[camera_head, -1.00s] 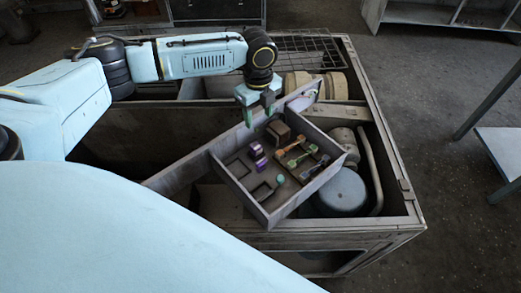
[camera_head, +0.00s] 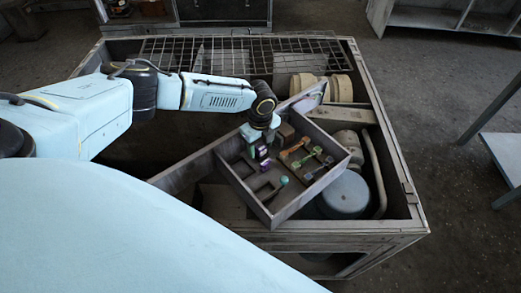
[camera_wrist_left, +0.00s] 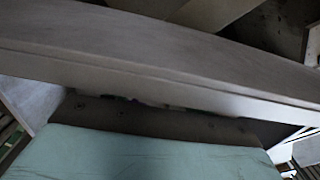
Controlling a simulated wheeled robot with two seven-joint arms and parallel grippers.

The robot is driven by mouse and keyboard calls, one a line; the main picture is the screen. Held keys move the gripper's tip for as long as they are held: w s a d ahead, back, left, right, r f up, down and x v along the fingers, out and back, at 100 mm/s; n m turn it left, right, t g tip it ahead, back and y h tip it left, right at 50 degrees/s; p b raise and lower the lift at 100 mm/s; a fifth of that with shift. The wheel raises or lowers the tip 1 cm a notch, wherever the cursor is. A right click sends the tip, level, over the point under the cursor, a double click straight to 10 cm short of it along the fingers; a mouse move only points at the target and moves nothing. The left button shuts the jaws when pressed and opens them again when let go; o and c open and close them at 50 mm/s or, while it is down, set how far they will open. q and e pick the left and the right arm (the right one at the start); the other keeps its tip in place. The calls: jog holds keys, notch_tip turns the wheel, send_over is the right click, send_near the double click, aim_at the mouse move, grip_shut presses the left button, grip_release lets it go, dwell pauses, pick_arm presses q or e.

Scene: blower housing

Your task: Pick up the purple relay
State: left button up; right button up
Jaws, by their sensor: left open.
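Purple parts lie in the grey tray (camera_head: 290,208): one with pale marks (camera_head: 262,153), and a darker purple one (camera_head: 264,166) just in front of it. I cannot tell whether these are two parts or one, or which is the purple relay. My left gripper (camera_head: 260,145) is open and points down into the tray, with its fingers at the far end of the purple parts. I cannot tell whether it touches them. The left wrist view shows a pale tray wall (camera_wrist_left: 160,65) close up, and no relay or fingertips. My right gripper is not in view.
Orange (camera_head: 295,147) and green (camera_head: 318,163) dumbbell-shaped parts, a brown block (camera_head: 285,132) and a teal round part (camera_head: 284,180) share the tray. The tray sits tilted on a metal frame (camera_head: 405,190) holding a grey-blue drum (camera_head: 343,195). Wire mesh covers the back.

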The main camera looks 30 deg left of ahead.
pick_arm(q)
jog(key=c, duration=0.9)
